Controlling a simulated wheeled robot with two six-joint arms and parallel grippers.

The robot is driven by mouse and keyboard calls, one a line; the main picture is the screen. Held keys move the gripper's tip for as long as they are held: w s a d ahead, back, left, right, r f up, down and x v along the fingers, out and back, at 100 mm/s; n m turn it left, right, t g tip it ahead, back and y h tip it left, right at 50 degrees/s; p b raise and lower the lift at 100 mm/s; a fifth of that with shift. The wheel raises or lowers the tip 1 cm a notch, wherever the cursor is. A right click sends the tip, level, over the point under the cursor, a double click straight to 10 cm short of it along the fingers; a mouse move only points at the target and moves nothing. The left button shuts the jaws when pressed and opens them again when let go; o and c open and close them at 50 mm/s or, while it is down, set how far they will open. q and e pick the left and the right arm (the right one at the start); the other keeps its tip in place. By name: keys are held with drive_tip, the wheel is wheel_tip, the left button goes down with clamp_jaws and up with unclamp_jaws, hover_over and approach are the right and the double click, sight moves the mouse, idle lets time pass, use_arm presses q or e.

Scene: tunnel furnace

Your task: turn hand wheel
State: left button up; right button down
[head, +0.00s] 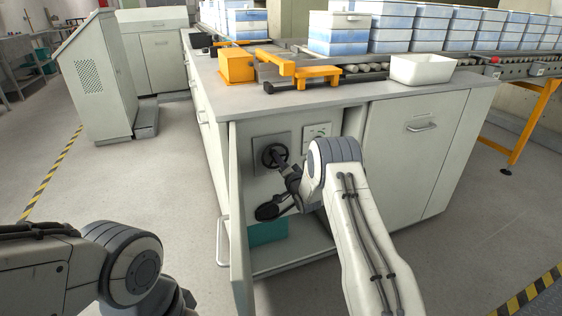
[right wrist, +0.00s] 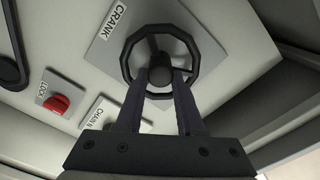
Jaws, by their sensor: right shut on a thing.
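The black hand wheel (head: 274,156) is mounted on a grey plate inside the open cabinet. In the right wrist view the wheel (right wrist: 160,58) is a black ring with spokes and a hub, on a plate marked CRANK. My right gripper (head: 284,168) reaches into the cabinet at the wheel. In the right wrist view its two fingers (right wrist: 160,85) reach the lower part of the wheel and are shut on it. The exact contact is partly hidden by the fingers. My left arm shows at the lower left, but its gripper is out of view.
The open cabinet door (head: 238,225) stands left of my right arm. A red LOCK knob (right wrist: 56,104) and a CHAIN plate (right wrist: 102,118) sit beside the wheel. A teal box (head: 268,232) is low in the cabinet. A white tray (head: 422,70) stands on the countertop (head: 330,98).

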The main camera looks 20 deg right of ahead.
drive_tip(key=shift+d+f+m+p, duration=0.1)
drive_tip(key=shift+f+m+p, duration=0.1)
drive_tip(key=shift+m, duration=2.1)
drive_tip(key=shift+d+f+m+p, duration=0.1)
drive_tip(key=shift+m+p, duration=0.05)
drive_tip(key=shift+m, duration=2.15)
drive_tip(key=c, duration=0.5)
unclamp_jaws()
drive_tip(key=shift+s, duration=0.15)
drive_tip(key=s+p, duration=0.2)
drive_tip(key=s, duration=0.8)
drive_tip(key=shift+s+d, duration=0.1)
